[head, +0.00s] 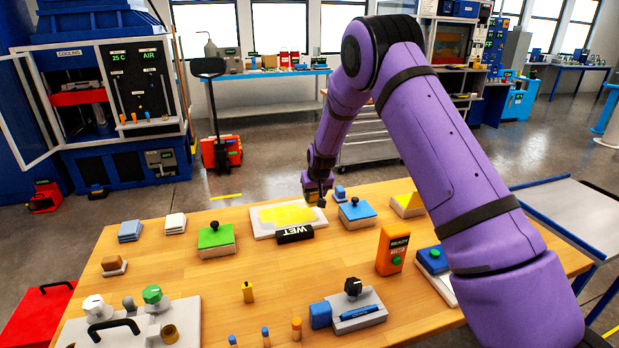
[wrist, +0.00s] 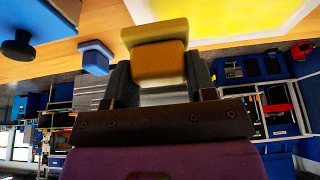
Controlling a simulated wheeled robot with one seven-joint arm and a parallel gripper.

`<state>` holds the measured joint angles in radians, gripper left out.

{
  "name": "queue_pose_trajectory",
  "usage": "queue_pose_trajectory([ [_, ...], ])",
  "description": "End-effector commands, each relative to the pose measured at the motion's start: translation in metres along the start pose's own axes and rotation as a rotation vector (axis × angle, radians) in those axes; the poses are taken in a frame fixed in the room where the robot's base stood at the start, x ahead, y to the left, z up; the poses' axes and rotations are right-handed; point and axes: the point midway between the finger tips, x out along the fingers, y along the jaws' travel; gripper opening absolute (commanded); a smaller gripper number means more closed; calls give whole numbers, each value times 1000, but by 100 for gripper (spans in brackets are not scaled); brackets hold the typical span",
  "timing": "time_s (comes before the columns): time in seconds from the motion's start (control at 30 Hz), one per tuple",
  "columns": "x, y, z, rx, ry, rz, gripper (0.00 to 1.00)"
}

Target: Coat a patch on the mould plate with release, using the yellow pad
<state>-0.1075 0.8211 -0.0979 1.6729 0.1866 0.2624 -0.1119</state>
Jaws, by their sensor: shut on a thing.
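The mould plate (head: 260,232) is a pale flat slab near the back middle of the wooden table. A bright yellow patch (head: 287,213) covers much of its top, and it also shows in the wrist view (wrist: 225,14). A black sign reading WET (head: 295,234) stands at its front edge. My gripper (head: 318,192) is at the plate's right back corner. In the wrist view it is shut on the yellow pad (wrist: 156,58), a dull yellow block with a wider face. The pad appears beside the yellow area; I cannot tell whether it touches the plate.
A blue block with a black knob (head: 357,210) sits right of the plate, and a green one (head: 215,237) left. A small blue piece (head: 340,193) is close to my gripper. An orange box (head: 392,251) stands front right. Bare wood lies in front of the plate.

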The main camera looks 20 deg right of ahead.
Motion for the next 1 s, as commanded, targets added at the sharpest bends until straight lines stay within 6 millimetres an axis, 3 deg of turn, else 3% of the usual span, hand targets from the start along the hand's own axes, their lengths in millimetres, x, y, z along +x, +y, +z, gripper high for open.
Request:
queue_pose_trajectory([
  [0.4,-30,6,-13,2,1,1,32],
  [1.0,-31,6,-13,2,0,1,32],
])
